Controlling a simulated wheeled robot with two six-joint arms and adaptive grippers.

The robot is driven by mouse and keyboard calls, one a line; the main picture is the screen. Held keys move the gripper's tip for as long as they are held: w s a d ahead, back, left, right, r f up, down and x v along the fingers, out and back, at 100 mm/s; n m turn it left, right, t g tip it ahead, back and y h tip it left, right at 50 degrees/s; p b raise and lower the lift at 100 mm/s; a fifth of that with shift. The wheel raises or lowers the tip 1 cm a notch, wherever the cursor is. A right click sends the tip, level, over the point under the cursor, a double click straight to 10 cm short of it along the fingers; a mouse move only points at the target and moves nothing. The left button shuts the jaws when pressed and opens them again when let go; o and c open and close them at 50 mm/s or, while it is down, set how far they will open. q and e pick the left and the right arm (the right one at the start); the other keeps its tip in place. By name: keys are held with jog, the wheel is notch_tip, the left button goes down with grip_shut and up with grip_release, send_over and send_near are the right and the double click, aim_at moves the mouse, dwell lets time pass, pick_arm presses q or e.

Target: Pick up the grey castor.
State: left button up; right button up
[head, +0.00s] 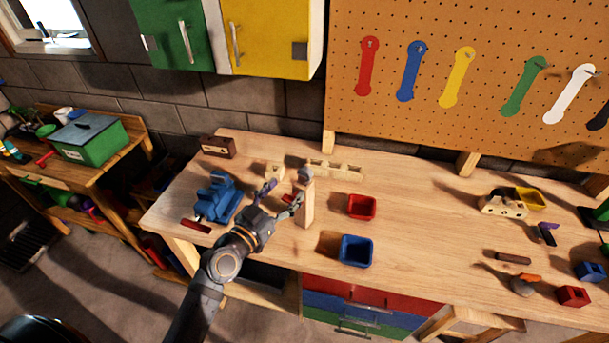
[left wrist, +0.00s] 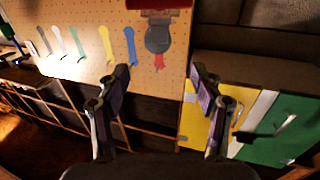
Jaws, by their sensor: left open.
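The grey castor (head: 305,174) sits on top of an upright wooden block (head: 307,204) on the workbench. My left gripper (head: 281,195) is open and empty, just left of the block and the castor. In the left wrist view, which is upside down, a dark grey shape that looks like the castor (left wrist: 158,36) shows beyond the gap between the fingers of my left gripper (left wrist: 160,88). It is apart from both fingers. My right gripper is not in view.
A blue vise (head: 218,198) stands left of my gripper. A red bin (head: 361,207) and a blue bin (head: 356,251) stand right of the block. Pale wooden pieces (head: 335,170) lie behind it. The bench middle, right of the bins, is clear.

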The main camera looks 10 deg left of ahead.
aim_at(302, 171)
pick_arm(q)
jog(key=p+x, duration=0.1)
jog(key=x, duration=0.4)
jog(key=shift+s+d, duration=0.1)
jog(key=p+x, duration=0.2)
jog(key=x, duration=0.2)
jog(key=shift+w+d, duration=0.2)
jog(key=shift+w, duration=0.1)
jog(key=shift+w+f, duration=0.2)
jog(key=shift+w, duration=0.05)
jog(key=shift+s+r, duration=0.1)
jog(key=shift+s, duration=0.1)
jog(key=c, duration=1.3)
jog(key=shift+r+p, duration=0.35)
jog(key=shift+r, duration=0.15)
notch_tip(302, 171, up, 7)
jog(key=shift+r+p, duration=0.15)
jog(key=shift+p, duration=0.45)
notch_tip(302, 171, up, 10)
jog(key=shift+f+b, duration=0.15)
jog(key=shift+b, duration=0.6)
